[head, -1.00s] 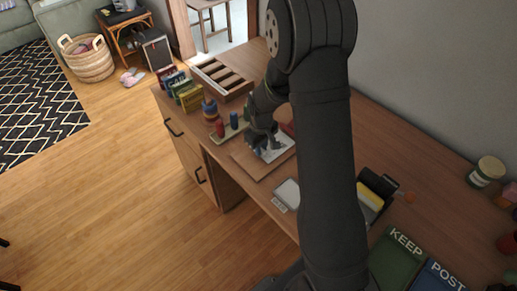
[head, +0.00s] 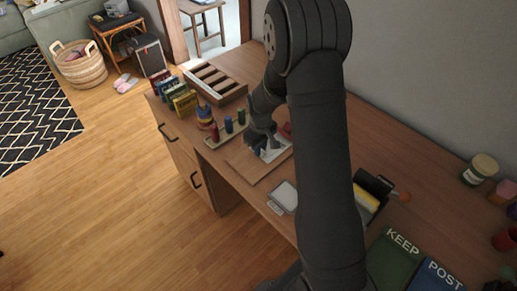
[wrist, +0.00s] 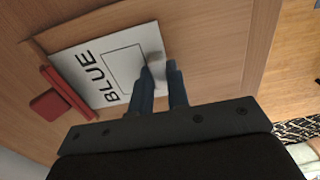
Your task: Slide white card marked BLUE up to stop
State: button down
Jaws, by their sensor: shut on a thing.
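The white card marked BLUE (wrist: 105,70) lies flat on a wooden board (wrist: 200,40) in the wrist view; it also shows in the head view (head: 275,153), partly hidden by my arm. A red stop (wrist: 72,92) lies along the card's lettered edge; that edge is at or very close to it, and I cannot tell if they touch. My gripper (wrist: 162,68) is over the card, its fingers shut on a small pale piece at the card that is mostly hidden. In the head view my gripper (head: 264,147) points down onto the board.
A rack with coloured pegs (head: 228,128) stands just left of the board. A wooden divided tray (head: 215,82) is behind. A small pale pad (head: 284,196) lies in front. Dark KEEP (head: 398,262) and POST (head: 437,278) panels are at the right front.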

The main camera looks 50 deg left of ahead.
jog(key=c, duration=1.3)
grip_release()
notch_tip(320, 180, up, 18)
jog(key=shift+f, duration=0.25)
